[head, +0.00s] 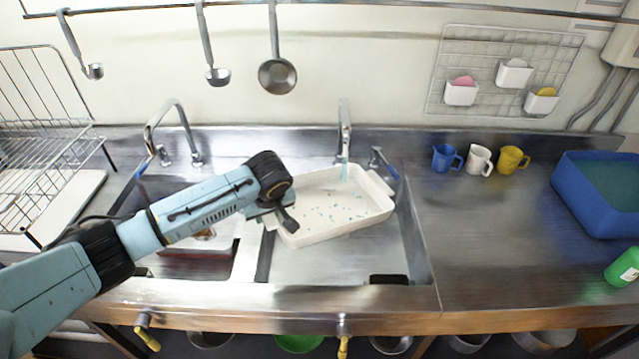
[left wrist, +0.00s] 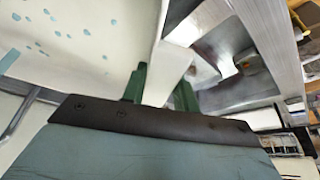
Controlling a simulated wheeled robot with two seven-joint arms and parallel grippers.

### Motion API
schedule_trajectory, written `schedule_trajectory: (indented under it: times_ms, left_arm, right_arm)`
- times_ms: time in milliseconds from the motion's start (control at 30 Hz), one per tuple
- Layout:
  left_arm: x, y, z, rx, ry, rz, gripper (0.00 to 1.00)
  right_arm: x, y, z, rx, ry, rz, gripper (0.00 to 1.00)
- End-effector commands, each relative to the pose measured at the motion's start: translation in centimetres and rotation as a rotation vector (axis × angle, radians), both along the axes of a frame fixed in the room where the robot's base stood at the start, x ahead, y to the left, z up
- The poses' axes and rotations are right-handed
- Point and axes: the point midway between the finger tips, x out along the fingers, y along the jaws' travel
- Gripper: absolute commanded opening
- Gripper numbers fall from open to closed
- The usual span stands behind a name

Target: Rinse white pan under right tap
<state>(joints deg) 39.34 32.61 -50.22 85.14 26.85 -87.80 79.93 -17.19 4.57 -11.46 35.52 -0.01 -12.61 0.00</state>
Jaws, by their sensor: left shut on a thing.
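The white pan (head: 322,232) is held over the right basin, below the right tap (head: 344,140). A thin pale-blue stream (head: 345,172) shows between the tap's mouth and the pan. Small blue specks lie scattered over the pan's inside. My left gripper (head: 283,214) is shut on the pan's left end. In the left wrist view the green fingers (left wrist: 160,88) grip the pan's edge, and the speckled pan floor (left wrist: 75,35) fills the upper left. The fingertips are largely hidden in the head view. My right gripper is not in view.
A left tap (head: 170,125) stands over the left basin, which holds a reddish thing, partly hidden by my arm. Blue, white and yellow mugs (head: 479,160) stand right of the sink. A blue tub (head: 575,205) and green bottle (head: 624,268) are farther right. Ladles hang above.

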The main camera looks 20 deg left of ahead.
Motion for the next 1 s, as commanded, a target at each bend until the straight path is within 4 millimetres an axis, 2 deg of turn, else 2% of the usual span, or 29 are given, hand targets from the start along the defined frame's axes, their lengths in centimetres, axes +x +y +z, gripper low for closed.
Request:
schedule_trajectory:
  times_ms: [133,433,800,1000]
  left_arm:
    - [-0.1,-0.1,0.4,-0.001,-0.001,-0.001,0.00]
    - [-1.5,-1.0,1.9,-0.003,-0.001,-0.001,0.00]
    - [-3.9,-2.3,3.7,-0.002,-0.004,-0.001,0.00]
    - [-4.3,-2.5,4.1,-0.001,-0.002,0.001,0.00]
  right_arm:
    - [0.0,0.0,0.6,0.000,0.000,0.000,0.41]
    - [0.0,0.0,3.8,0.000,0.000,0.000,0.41]
    - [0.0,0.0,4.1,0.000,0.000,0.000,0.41]
    - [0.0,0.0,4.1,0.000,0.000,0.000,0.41]
